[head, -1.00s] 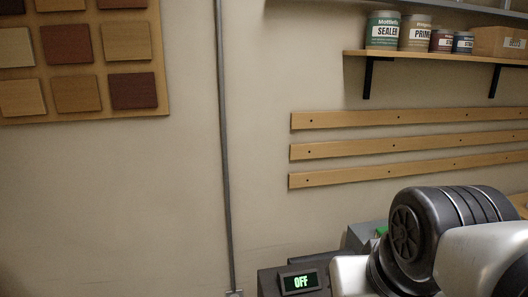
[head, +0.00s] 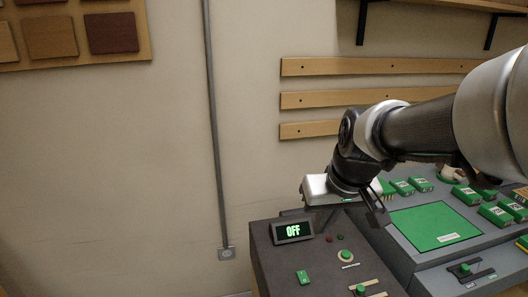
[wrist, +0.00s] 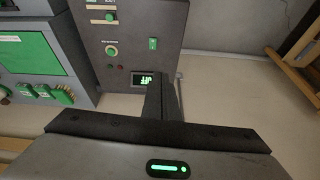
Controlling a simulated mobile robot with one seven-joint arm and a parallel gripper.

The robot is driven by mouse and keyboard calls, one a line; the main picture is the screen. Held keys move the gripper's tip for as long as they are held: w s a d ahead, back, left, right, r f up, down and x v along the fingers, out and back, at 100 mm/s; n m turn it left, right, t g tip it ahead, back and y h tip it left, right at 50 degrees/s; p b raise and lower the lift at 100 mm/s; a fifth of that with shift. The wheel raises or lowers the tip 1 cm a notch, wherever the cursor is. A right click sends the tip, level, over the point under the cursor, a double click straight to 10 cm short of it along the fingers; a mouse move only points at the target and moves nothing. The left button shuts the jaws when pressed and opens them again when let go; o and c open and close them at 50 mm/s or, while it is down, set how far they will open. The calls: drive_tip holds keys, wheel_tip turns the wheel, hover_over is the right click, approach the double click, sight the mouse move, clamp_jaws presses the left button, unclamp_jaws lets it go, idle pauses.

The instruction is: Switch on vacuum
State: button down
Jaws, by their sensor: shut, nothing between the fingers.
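The grey control box (head: 262,262) stands at the lower middle in the head view, its display (head: 292,231) reading OFF in green.
To the right is a grey bench with a green plate (head: 436,226) and several green blocks (head: 467,195). Wooden rails (head: 380,66) and a vertical conduit (head: 214,130) are on the wall behind. The space left of the box is clear.

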drive_tip(key=w+f+b, duration=0.2)
drive_tip(key=w+f, duration=0.2)
drive_tip(key=f, duration=0.3)
drive_tip(key=w+d+f+g+b, duration=0.1)
drive_tip(key=w+f+b, duration=0.2)
drive_tip(key=w+f, duration=0.2)
wheel_tip(320, 180, down, 3)
drive_tip(key=shift+w+n, duration=0.2)
drive_tip(key=shift+n, duration=0.2)
drive_tip(key=b, duration=0.3)
hover_over(303, 275)
wheel_tip(303, 275, down, 10)
drive_tip(key=shift+f, duration=0.2)
drive_tip(key=shift+s+d+r, duration=0.2)
drive_tip(key=shift+s, duration=0.6)
drive_tip(key=a+p+v, duration=0.1)
drive_tip(key=p+v, duration=0.4)
drive_tip(key=v, duration=0.8)
drive_tip(key=shift+s+d+r, duration=0.35)
drive_tip(key=shift+s+d, duration=0.05)
